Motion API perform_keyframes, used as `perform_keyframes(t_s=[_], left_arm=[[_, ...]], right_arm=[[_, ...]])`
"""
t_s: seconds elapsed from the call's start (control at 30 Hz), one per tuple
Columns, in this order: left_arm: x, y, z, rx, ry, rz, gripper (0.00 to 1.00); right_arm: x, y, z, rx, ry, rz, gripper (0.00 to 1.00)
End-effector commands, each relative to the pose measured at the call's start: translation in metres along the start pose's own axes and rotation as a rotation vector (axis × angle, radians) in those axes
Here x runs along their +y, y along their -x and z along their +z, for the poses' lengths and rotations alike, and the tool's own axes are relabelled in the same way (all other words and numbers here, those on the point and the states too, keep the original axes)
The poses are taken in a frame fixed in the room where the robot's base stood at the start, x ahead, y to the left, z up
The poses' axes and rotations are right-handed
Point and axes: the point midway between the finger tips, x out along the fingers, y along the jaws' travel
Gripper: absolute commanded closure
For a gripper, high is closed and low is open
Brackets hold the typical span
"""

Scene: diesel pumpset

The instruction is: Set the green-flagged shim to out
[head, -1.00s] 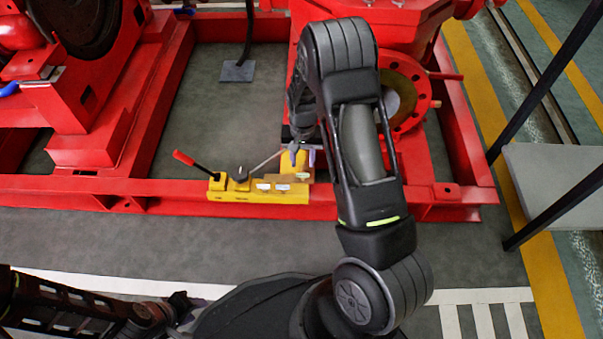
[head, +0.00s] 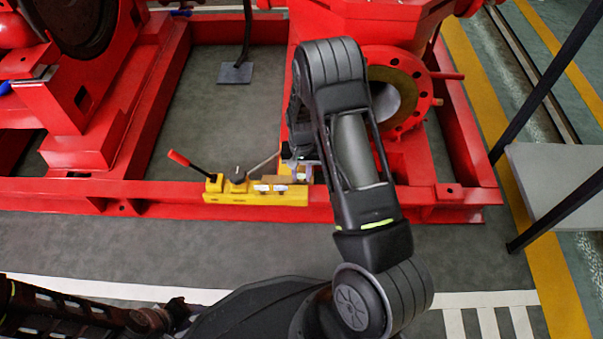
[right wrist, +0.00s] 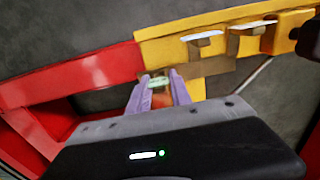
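A yellow shim holder (head: 240,197) lies along the front rail of the red frame. It has several white-tagged tabs along its top. The green-flagged shim (right wrist: 157,83) shows in the right wrist view as a small pale green tag over an orange-brown piece. My right gripper (right wrist: 159,88) has its purple fingers on either side of this tag. I cannot tell whether they press on it. In the head view the right gripper (head: 300,168) is at the right end of the holder, partly behind my right arm, and the green tag is not clear there. My left gripper is not discernible.
A round red flange (head: 424,105) is close to the right of my right arm. Clear grey floor (head: 130,240) lies in front of the frame.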

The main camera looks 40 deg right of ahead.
Motion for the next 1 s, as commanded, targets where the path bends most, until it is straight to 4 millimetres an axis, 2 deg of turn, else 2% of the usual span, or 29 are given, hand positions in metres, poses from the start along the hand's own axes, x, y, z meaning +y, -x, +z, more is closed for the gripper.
perform_keyframes(t_s=[0.03, 0.3, 1.0], left_arm=[[0.0000, 0.0000, 0.0001, 0.000, 0.000, 0.000, 0.64], [0.0000, -0.0001, 0.0002, 0.000, 0.000, 0.000, 0.64], [0.0000, -0.0001, 0.0002, 0.000, 0.000, 0.000, 0.64]], right_arm=[[0.0000, 0.0001, 0.0000, 0.000, 0.000, 0.000, 0.80], [0.0000, 0.0001, 0.0000, 0.000, 0.000, 0.000, 1.00], [0.0000, 0.0002, 0.0001, 0.000, 0.000, 0.000, 1.00]])
